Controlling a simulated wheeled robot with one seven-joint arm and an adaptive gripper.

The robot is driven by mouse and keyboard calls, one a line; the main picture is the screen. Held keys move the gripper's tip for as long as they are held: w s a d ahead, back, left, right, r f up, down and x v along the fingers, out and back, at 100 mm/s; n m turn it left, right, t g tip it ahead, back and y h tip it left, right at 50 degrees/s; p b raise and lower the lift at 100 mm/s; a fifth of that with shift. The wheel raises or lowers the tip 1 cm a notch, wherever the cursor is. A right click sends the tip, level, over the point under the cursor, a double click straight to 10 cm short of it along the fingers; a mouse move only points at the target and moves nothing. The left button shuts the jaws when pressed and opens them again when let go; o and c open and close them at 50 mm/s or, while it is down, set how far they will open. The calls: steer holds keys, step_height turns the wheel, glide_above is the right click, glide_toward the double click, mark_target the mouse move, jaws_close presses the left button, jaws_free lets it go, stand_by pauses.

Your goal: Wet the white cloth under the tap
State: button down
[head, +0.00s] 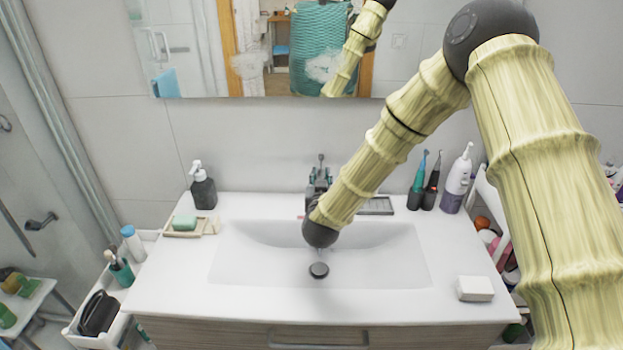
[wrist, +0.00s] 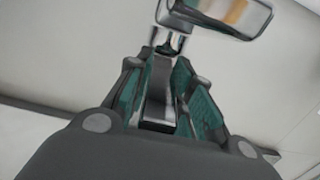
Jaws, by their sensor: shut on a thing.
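A small folded white block (head: 475,288), which looks like the white cloth, lies on the counter right of the basin. My gripper (head: 319,172) is at the back of the basin, largely hidden by my arm in the head view. In the wrist view its teal-padded fingers (wrist: 158,68) close around a grey metal part that looks like the tap's handle. A shiny metal piece of the tap (wrist: 170,42) shows just past the fingertips. Most of the tap is hidden in the head view. No running water shows.
The white basin (head: 405,265) is empty, with a dark drain plug (head: 319,270). A soap dispenser (head: 202,186) and green soap (head: 184,222) stand left. Electric toothbrushes (head: 431,182) and a pump bottle (head: 457,180) stand right. A mirror (head: 200,60) is behind. The front counter is clear.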

steer(key=c, duration=1.2)
jaws_free()
steer(key=shift+w+d+f, duration=0.1)
steer(key=shift+w+d, duration=0.05)
steer(key=shift+c, duration=0.2)
steer(key=s+a+r, duration=0.1)
steer(key=s, duration=1.1)
